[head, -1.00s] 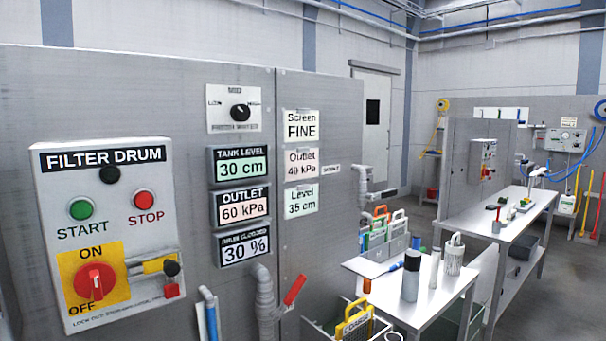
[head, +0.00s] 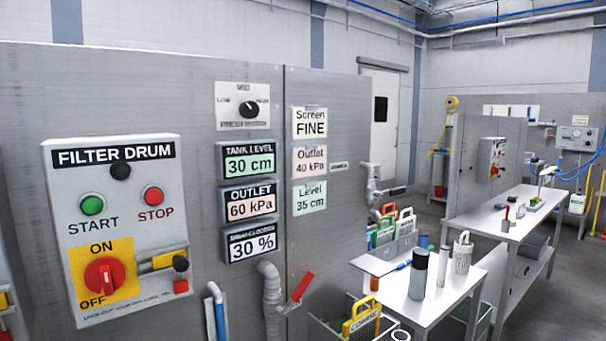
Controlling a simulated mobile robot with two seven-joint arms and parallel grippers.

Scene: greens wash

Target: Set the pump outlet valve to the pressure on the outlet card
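The outlet card (head: 310,160) on the grey cabinet reads "Outlet 40 kPa". The outlet display (head: 249,203) to its left reads 60 kPa. A valve with a red lever handle (head: 302,287) sits on a grey pipe (head: 272,298) low on the cabinet front; the lever is tilted up to the right. I cannot tell whether this is the pump outlet valve. Neither of my grippers shows in the head view.
The filter drum panel (head: 60,245) with start, stop and a red rotary switch is at the left. A white table (head: 435,306) with bottles and a pitcher stands at the right. A crate (head: 345,328) sits low beside the cabinet.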

